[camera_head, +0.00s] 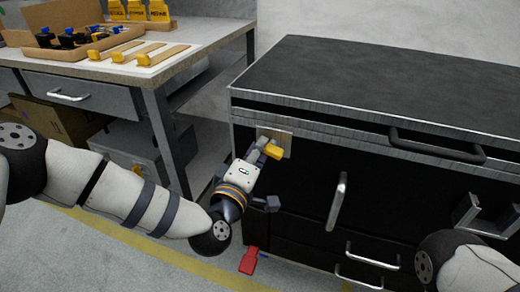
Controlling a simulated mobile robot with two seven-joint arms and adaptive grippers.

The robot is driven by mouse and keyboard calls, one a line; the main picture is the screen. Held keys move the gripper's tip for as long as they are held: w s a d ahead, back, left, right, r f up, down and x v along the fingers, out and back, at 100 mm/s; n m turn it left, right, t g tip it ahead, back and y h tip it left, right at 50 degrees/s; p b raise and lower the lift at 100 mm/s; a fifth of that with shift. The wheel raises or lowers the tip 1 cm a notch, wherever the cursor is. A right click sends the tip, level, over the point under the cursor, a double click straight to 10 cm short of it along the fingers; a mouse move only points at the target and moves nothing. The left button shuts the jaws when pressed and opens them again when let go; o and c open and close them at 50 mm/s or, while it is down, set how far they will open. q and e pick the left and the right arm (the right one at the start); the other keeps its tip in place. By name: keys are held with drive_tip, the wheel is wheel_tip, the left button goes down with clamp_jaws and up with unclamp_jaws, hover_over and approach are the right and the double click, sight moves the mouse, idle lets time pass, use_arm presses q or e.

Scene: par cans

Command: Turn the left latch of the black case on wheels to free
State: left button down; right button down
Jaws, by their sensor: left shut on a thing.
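The black case (380,80) stands at the right, its lid closed and a metal edge band running along its front. The left latch is a yellow piece (274,152) on a pale metal plate (284,137) near the case's upper left front corner. My left gripper (261,151) reaches up to it from the lower left and is shut on the latch, partly covering it. The exact angle of the latch is hard to read.
A black handle (437,146) and silver handles (338,200) stick out from the case front. A red piece (249,261) is low at the case's left corner. A workbench (215,33) at the left carries a cardboard tray (35,50) and yellow-handled tools. A yellow line crosses the floor.

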use_arm(q)
drive_tip(key=shift+f+n+b, duration=0.2)
drive_tip(key=shift+n+b, duration=0.05)
drive_tip(key=shift+n, duration=0.55)
drive_tip(key=shift+f+n+b, duration=0.15)
drive_tip(key=shift+n+b, duration=0.1)
drive_tip(key=shift+n, duration=0.55)
drive_tip(key=c, duration=1.6)
unclamp_jaws()
drive_tip(key=v, duration=1.2)
drive_tip(key=shift+r, duration=0.15)
